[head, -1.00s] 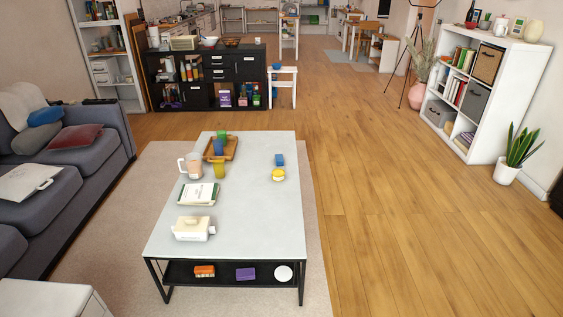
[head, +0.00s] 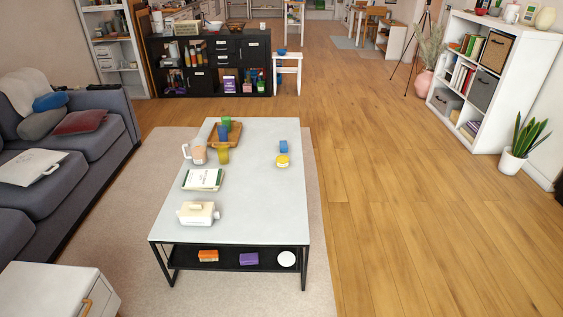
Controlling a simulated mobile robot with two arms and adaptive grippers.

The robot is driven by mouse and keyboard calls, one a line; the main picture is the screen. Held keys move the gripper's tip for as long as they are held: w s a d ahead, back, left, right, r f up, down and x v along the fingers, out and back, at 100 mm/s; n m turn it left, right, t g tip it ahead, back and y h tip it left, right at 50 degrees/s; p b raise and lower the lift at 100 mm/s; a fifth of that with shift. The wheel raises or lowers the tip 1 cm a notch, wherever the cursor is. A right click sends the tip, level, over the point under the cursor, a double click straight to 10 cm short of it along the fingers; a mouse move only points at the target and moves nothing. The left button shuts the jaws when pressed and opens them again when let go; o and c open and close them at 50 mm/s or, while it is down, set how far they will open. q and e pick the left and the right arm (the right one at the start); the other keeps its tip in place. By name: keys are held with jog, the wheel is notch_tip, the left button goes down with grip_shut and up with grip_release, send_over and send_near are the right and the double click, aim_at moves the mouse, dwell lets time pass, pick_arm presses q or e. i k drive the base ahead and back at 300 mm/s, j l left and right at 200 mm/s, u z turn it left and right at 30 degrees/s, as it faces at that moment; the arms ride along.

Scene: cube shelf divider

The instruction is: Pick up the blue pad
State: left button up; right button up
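A small blue block-like object (head: 284,146) sits on the right side of the white coffee table (head: 255,205), just behind a yellow object (head: 282,161). It is the likeliest blue pad, but it is too small to tell for certain. Neither of my grippers is in view.
The table also holds a wooden tray (head: 235,139) with cups, a pitcher (head: 197,154), a book (head: 203,179) and a butter dish (head: 197,213). Its lower shelf (head: 225,263) holds small items. A sofa (head: 72,185) stands left, a white cabinet (head: 50,288) at front left. Wood floor (head: 390,230) is clear on the right.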

aim_at(283, 146)
jog(key=i+l+z, duration=0.9)
jog(key=i+z, duration=0.15)
jog(key=i, duration=0.2)
jog(key=i+z, duration=0.3)
jog(key=i, duration=0.15)
jog(key=i+u, duration=0.45)
jog(key=i, duration=0.15)
jog(key=i+l+u, duration=0.4)
jog(key=i, duration=0.15)
jog(key=j, duration=0.1)
